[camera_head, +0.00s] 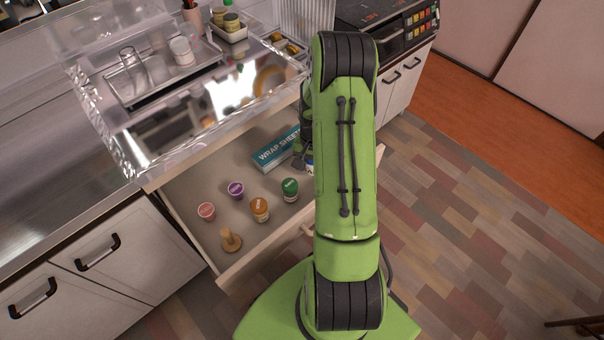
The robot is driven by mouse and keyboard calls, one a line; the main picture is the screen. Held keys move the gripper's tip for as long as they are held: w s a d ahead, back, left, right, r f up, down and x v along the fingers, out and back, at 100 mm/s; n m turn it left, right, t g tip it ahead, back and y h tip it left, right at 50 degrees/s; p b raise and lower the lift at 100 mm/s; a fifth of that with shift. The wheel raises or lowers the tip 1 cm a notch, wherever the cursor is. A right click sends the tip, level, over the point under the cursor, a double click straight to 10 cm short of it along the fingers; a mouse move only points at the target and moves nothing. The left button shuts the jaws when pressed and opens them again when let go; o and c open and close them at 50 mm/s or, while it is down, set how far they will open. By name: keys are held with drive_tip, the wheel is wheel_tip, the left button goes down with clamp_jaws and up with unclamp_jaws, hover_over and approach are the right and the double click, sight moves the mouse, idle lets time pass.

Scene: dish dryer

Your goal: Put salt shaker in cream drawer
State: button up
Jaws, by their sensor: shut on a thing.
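The cream drawer (243,272) is pulled open below the counter. My gripper (304,163) is over or in the drawer's right part, mostly hidden behind my green arm. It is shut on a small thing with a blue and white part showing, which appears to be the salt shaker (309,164). Most of that thing is hidden, so I cannot tell whether it touches the drawer floor.
The drawer holds several small jars, including a green-lidded one (290,189) and an orange one (260,210), a wooden stamp-like piece (230,239) and a teal wrap box (278,150). A clear dish dryer (120,150) stands above. Drawer floor is bare between the jars and box.

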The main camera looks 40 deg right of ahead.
sight(311, 173)
wheel_tip(311, 173, down, 4)
drive_tip(key=shift+r+b, duration=0.1)
drive_tip(key=shift+b, duration=0.5)
drive_tip(key=shift+r, duration=0.15)
drive_tip(key=shift+c, duration=0.5)
drive_tip(key=o, duration=1.2)
drive_tip(key=shift+f, duration=0.2)
